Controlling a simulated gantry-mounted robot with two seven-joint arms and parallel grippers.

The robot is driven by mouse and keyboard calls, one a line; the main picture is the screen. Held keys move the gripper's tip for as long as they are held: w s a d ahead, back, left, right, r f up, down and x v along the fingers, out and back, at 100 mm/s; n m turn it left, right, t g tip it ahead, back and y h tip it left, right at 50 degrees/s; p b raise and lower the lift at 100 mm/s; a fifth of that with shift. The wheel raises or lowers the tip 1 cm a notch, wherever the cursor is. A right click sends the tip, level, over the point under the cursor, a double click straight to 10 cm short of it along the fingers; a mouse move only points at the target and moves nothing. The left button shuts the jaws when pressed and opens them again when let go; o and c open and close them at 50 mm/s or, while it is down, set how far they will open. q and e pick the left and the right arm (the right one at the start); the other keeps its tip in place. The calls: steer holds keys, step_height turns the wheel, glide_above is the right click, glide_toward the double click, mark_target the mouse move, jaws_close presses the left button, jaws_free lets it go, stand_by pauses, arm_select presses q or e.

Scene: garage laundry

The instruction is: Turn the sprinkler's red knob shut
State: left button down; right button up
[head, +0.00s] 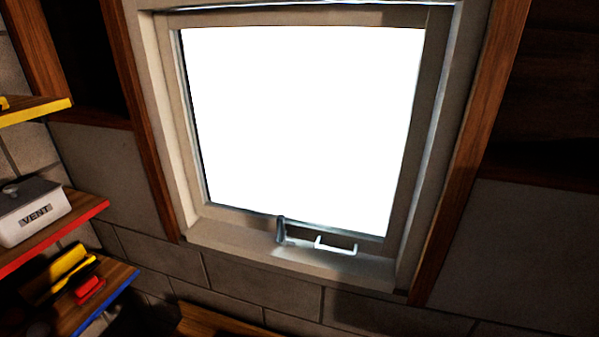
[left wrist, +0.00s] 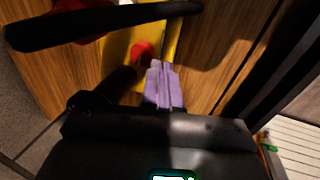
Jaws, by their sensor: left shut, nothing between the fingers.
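In the left wrist view, a red round knob (left wrist: 142,52) sits in front of a yellow panel (left wrist: 117,52). I take it for the sprinkler's knob, but only a small part of the fitting shows. My left gripper (left wrist: 158,66) has purple fingers, closed together with nothing between them. Their tips are just below and right of the red knob in the picture. I cannot tell whether they touch it. The head view shows neither the knob nor any gripper. My right gripper is in neither view.
A black bar (left wrist: 100,25) crosses the top of the left wrist view, with wooden boards (left wrist: 215,50) behind. The head view shows a bright window (head: 300,120) with a crank handle, and shelves at left holding a white VENT box (head: 35,212) and a red item (head: 89,290).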

arm_select(q)
steer(key=p+v, duration=0.1)
steer(key=v, duration=0.1)
steer(key=shift+w+r+p, duration=0.2)
steer(key=shift+r+p, duration=0.2)
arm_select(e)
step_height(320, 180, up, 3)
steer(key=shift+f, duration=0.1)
arm_select(q)
steer(key=s+a+r+m+y+p, duration=0.1)
steer(key=s+r+m+y+p, duration=0.15)
steer(key=s+r+m, duration=0.65)
steer(key=s+d+r+m+h+p, duration=0.1)
steer(key=s+d+r+m+p, duration=0.1)
steer(key=s+d+r, duration=0.5)
steer(key=s+d+r+m+t+h+p, duration=0.1)
steer(key=s+d+r+m, duration=0.4)
steer(key=s, duration=0.9)
steer(key=d+r+p, duration=0.1)
steer(key=d+r, duration=0.2)
steer(key=r, duration=0.2)
steer(key=shift+s+r+m, duration=0.25)
steer(key=shift+r+m, duration=0.05)
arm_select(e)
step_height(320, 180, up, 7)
